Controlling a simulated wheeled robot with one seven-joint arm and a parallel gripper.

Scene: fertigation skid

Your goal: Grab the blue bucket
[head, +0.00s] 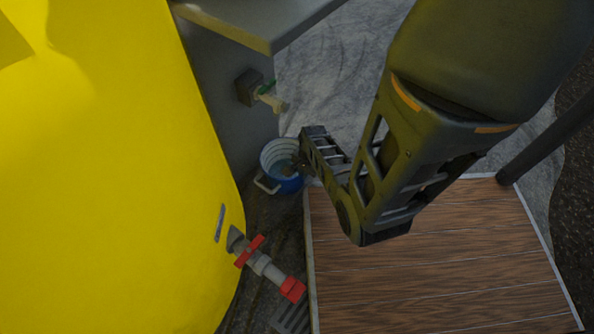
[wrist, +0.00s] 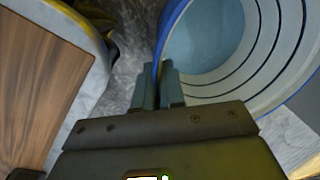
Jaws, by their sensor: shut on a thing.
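The blue bucket (head: 288,184) has a pale ringed inside and a light handle, and stands upright on the ground between the yellow tank and the wooden platform. In the wrist view the bucket (wrist: 225,50) fills the upper right, with its blue rim at its left edge. My gripper (head: 302,166) reaches the bucket's right side in the head view. In the wrist view its two fingers (wrist: 170,85) are close together at the rim, shut on the bucket's wall. The fingertips are partly hidden by the rim.
A large yellow tank (head: 110,170) stands at left, with a red-handled valve (head: 262,264) low on its side. A tap with a green lever (head: 263,92) is on the grey cabinet (head: 225,75) above the bucket. The wooden platform (head: 430,270) lies right of the bucket.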

